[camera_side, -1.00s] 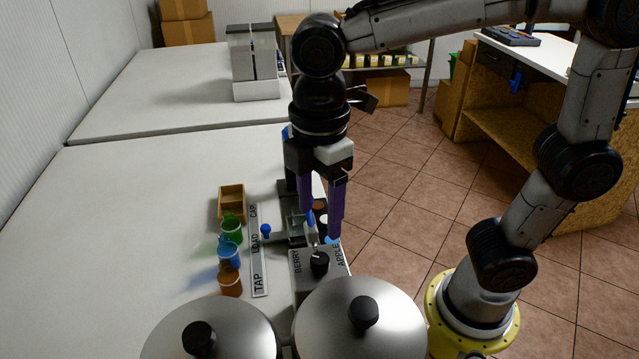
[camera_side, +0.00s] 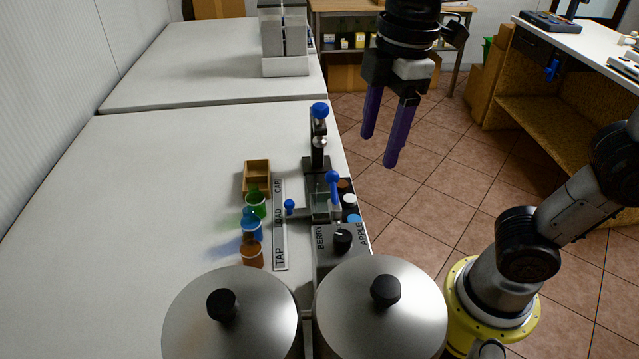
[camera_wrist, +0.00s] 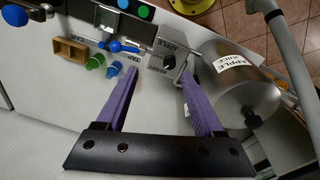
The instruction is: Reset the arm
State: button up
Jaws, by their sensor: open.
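My gripper (camera_side: 382,148) has purple fingers, held apart with nothing between them. In the side view it hangs in the air to the right of the table edge, above the tiled floor. The upper part of my arm is out of the side view.
A table (camera_side: 130,230) holds a dispenser with blue-knobbed levers (camera_side: 333,190), a slide marked TAP, LOAD, CAP (camera_side: 280,235), several coloured cups (camera_side: 251,228), a wooden box (camera_side: 256,185) and two lidded metal pots (camera_side: 380,315). A counter (camera_side: 560,45) stands at the right.

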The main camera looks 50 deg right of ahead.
jog(key=s+d+f+m+t, duration=0.4)
jog(key=s+d+f+m, duration=0.2)
jog(key=m, duration=0.6)
jog(key=shift+s+d+f, duration=0.3)
jog(key=shift+d+f, duration=0.3)
jog(key=shift+d, duration=0.55)
